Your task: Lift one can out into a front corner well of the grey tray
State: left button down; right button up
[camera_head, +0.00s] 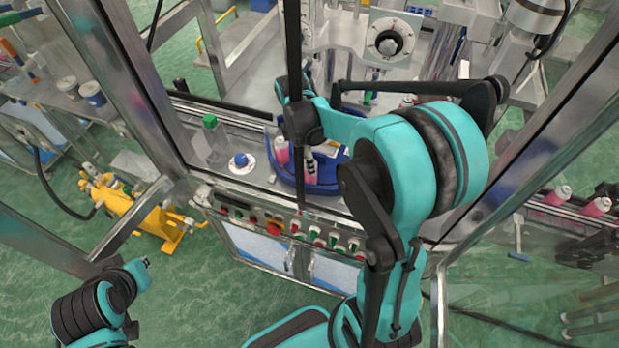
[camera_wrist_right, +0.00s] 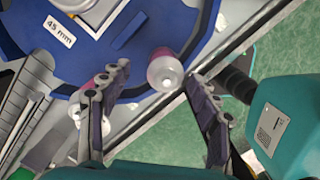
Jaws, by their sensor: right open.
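A can (camera_wrist_right: 165,70) with a pink body and pale top stands at the edge of the blue disc (camera_wrist_right: 140,45) in the wrist view. My right gripper (camera_wrist_right: 158,76) is open, its fingers on either side of this can with gaps showing. A second pale can (camera_wrist_right: 74,112) is partly hidden behind the left finger. In the head view the blue disc (camera_head: 328,187) carries pink cans (camera_head: 281,152), partly covered by my right arm. I cannot make out the grey tray.
A control panel (camera_head: 280,228) runs along the front. Metal frame posts (camera_head: 140,90) flank the opening.

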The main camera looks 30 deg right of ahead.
jog(key=f, duration=0.2)
jog(key=f+b, duration=0.1)
jog(key=f, duration=0.1)
jog(key=shift+s, duration=0.35)
jog(key=shift+d+f, duration=0.1)
jog(key=shift+f, duration=0.45)
jog(key=c, duration=1.2)
jog(key=shift+r, duration=0.1)
jog(key=shift+c, duration=0.2)
notch_tip(320, 180, up, 4)
jog(key=shift+r+p, duration=0.1)
jog(key=shift+p, duration=0.45)
jog(key=s+d+r+p, duration=0.1)
jog(key=s+d+r, duration=0.1)
jog(key=s, duration=0.3)
jog(key=s+d+r+p, duration=0.1)
jog(key=s+d+r, duration=0.2)
jog(key=s+r, duration=0.1)
jog(key=shift+s+r, duration=0.3)
jog(key=shift+s, duration=0.5)
